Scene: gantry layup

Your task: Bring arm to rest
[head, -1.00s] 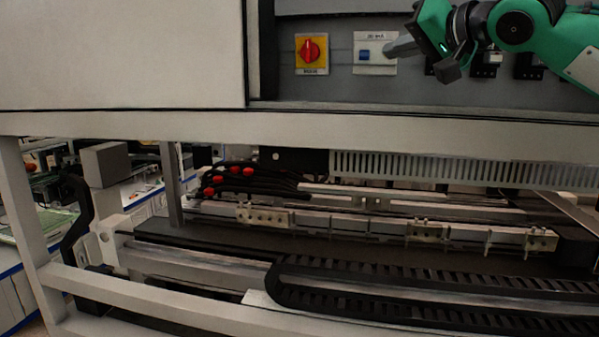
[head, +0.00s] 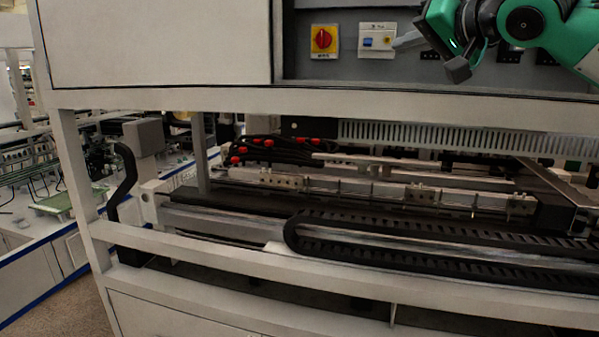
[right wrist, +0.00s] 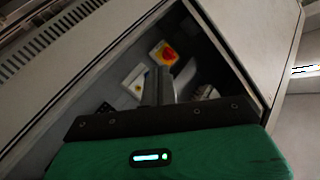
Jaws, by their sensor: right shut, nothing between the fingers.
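My right arm, green and black, comes in at the top right of the head view. Its right gripper (head: 408,41) points left with its grey fingers together and nothing between them. In the head view the fingertips appear just right of a small white-framed switch (head: 377,40) on the recessed grey panel; I cannot tell the gap to the panel. In the right wrist view the shut fingers (right wrist: 158,86) point toward the panel, with the red and yellow rotary switch (right wrist: 164,54) beyond them. My left gripper is not in view.
The panel's rotary switch also shows in the head view (head: 324,41). A pale frame beam (head: 300,104) runs below the panel. Under it lie a linear rail, red-tipped cables (head: 268,142) and a black cable chain (head: 400,236). Benches and open floor (head: 62,290) lie at left.

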